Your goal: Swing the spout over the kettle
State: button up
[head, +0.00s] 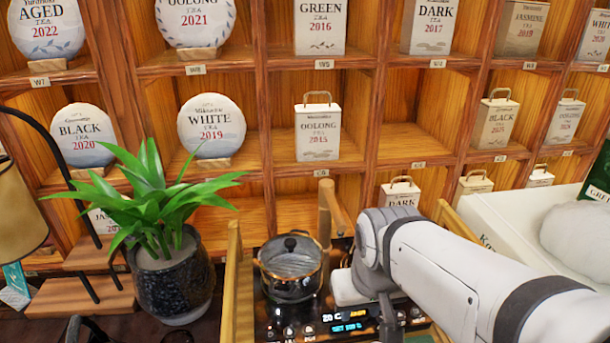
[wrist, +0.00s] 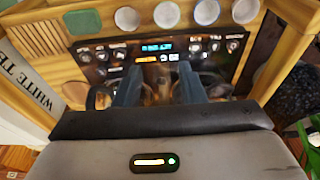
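The kettle (head: 290,268) is a dark pot with a glass lid and black knob on the black control panel (head: 345,325), left of my arm. A brown, tube-like piece (head: 336,208) rises behind the panel; I cannot tell whether it is the spout.
A wooden rack of labelled tea cakes and tins stands behind. A potted plant (head: 172,265) is left of the kettle, and a white box (head: 505,228) is at the right.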

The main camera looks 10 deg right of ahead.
jog(key=shift+o, duration=0.5)
jog(key=shift+w+r, duration=0.15)
jog(key=shift+w, duration=0.15)
jog(key=g+h+p, duration=0.2)
jog(key=g+p, duration=0.1)
jog(key=p, duration=0.5)
send_near(334, 205)
jog(key=f, duration=0.3)
jog(key=d+f, duration=0.1)
jog(key=f, duration=0.4)
jog(key=shift+s+d+f, duration=0.15)
jog(key=shift+d+f, duration=0.1)
grip_shut()
